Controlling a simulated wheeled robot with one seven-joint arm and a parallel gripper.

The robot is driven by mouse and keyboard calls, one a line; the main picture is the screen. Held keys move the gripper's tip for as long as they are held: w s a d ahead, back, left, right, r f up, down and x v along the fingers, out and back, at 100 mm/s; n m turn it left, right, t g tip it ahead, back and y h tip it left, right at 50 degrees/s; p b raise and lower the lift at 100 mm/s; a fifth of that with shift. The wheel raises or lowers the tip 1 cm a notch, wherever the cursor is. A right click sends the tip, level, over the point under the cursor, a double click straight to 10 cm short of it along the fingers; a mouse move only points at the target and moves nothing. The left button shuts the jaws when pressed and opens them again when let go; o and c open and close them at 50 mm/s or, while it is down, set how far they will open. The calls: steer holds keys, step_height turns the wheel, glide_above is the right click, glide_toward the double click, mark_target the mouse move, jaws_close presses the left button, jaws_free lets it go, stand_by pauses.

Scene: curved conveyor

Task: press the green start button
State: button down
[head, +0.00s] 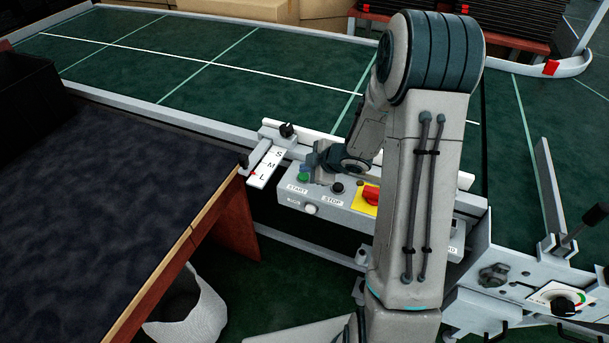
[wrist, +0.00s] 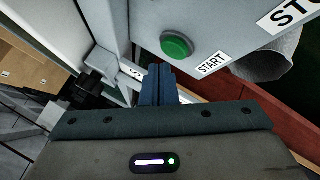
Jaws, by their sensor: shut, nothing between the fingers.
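The green start button (wrist: 177,45) is a round raised cap on a light grey panel in the wrist view, with a START label (wrist: 212,64) beside it. In the head view the button (head: 303,180) shows as a small green patch on the control box (head: 325,205), partly covered by my gripper (head: 307,169). In the wrist view my gripper (wrist: 157,70) has its blue fingers together and empty. The fingertips appear just below the button in that picture, apart from it. I cannot tell the exact gap.
A dark stop button (head: 338,187) and a red emergency knob (head: 371,195) on yellow sit right of the start button. An S-M-L selector (head: 266,166) stands to the left. A dark-topped table (head: 110,190) fills the left. The green conveyor (head: 220,60) lies behind.

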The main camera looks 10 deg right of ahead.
mark_target(307, 177)
steer(key=shift+f, duration=0.1)
stand_by(0.7)
steer(key=shift+w+f, duration=0.1)
steer(key=shift+f, duration=0.25)
steer(key=shift+f+b, duration=0.45)
steer(key=shift+b, duration=0.1)
stand_by(0.5)
steer(key=shift+r, duration=0.1)
steer(key=shift+r+p, duration=0.75)
steer(key=shift+p, duration=0.15)
step_height(307, 177, up, 5)
steer(key=p, duration=0.5)
steer(key=shift+r, duration=0.15)
stand_by(0.6)
